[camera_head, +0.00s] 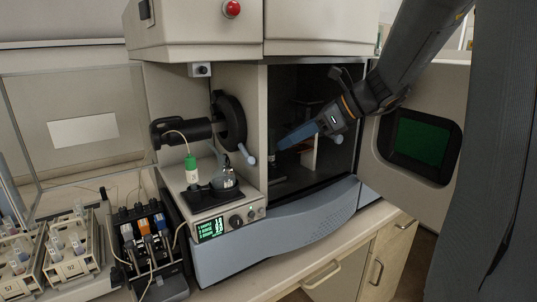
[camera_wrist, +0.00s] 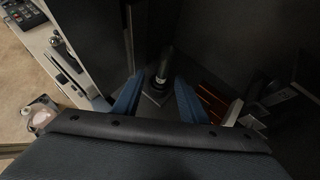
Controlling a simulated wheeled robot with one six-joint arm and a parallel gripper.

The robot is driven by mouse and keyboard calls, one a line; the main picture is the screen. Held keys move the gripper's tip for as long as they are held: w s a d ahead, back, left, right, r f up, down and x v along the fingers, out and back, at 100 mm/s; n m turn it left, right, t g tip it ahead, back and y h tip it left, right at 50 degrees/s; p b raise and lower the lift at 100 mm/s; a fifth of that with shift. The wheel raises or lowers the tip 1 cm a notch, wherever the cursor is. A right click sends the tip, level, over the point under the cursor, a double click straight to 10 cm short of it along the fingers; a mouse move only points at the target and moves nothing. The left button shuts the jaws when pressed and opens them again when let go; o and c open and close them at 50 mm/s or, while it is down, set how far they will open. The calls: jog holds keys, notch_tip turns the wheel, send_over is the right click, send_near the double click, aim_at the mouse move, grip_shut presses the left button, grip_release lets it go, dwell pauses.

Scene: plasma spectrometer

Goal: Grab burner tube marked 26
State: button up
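In the wrist view, a dark upright tube-like part (camera_wrist: 164,66) with a pale band low on it stands on a small square base inside the dark compartment. It may be the burner tube; no number 26 is readable. My gripper (camera_wrist: 160,82) has its two blue fingers apart, one on each side of this part in the picture. I cannot tell whether they touch it. In the head view, my gripper (camera_head: 283,143) reaches from the right into the open compartment (camera_head: 283,85) of the spectrometer, and its fingers hide much of what is there.
The compartment door (camera_head: 448,98) with a green window stands open at the right, close to my arm. Left of the opening are a black round-ended fitting (camera_head: 228,122) and a green-capped bottle (camera_head: 191,170). Tube racks (camera_head: 70,263) stand at the lower left.

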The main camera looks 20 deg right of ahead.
aim_at(271, 162)
jog(key=shift+w+r+p+x, duration=0.15)
jog(key=shift+p+x, duration=0.45)
jog(key=shift+x, duration=1.2)
jog(key=shift+w+r+p+x, duration=0.15)
jog(key=shift+p+x, duration=0.4)
jog(key=shift+x, duration=1.3)
jog(key=shift+d, duration=0.1)
grip_shut()
